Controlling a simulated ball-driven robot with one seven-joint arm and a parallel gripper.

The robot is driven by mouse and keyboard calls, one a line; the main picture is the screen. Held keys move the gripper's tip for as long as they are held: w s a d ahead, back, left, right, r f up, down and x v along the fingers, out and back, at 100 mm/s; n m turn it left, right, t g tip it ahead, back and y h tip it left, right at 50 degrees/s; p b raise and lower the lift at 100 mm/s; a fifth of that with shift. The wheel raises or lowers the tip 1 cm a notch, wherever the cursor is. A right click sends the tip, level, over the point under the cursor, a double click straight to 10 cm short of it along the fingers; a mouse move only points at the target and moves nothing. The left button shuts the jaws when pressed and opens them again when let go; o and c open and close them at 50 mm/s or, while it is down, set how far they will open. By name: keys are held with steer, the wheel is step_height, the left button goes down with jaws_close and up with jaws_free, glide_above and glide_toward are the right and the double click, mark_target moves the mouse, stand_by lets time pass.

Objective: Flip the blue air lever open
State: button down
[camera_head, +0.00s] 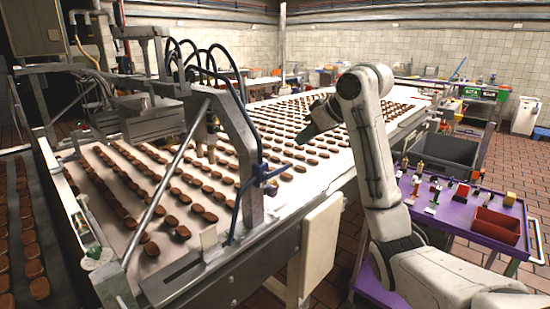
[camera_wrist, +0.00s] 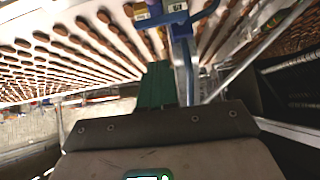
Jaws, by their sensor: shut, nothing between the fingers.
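The blue air lever (camera_head: 268,174) sits on the side of the grey metal upright at the near edge of the conveyor, with a blue hose by it. In the wrist view the blue lever (camera_wrist: 178,16) shows at the top, beyond my fingertips. My gripper (camera_head: 303,136) is shut and empty, above the conveyor, up and right of the lever in the head view. In the wrist view my gripper (camera_wrist: 157,72) shows its dark green fingers together, apart from the lever in the picture.
The conveyor (camera_head: 318,178) carries rows of brown sandwich biscuits behind the lever. A metal arch (camera_head: 232,118) with black hoses spans it. A purple cart (camera_head: 455,216) with a red bin (camera_head: 497,224) and small items stands at right, beyond my arm.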

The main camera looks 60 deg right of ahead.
steer(key=r, duration=0.2)
steer(key=s, duration=0.1)
steer(key=shift+d+r, duration=0.4)
steer(key=shift+w, duration=0.1)
steer(key=p, duration=0.2)
glide_above(276, 170)
steer(key=s+d, duration=0.3)
step_height(276, 170, down, 6)
steer(key=f, duration=0.1)
steer(key=shift+w+a+f, duration=0.1)
steer(key=shift+w+f, duration=0.1)
steer(key=shift+f, duration=0.85)
steer(key=shift+w+a+f, duration=0.1)
steer(key=shift+w+f, duration=0.05)
steer(key=shift+f, duration=0.9)
steer(key=shift+w+p, duration=0.1)
steer(key=shift+p, duration=0.2)
steer(key=shift+d, duration=0.1)
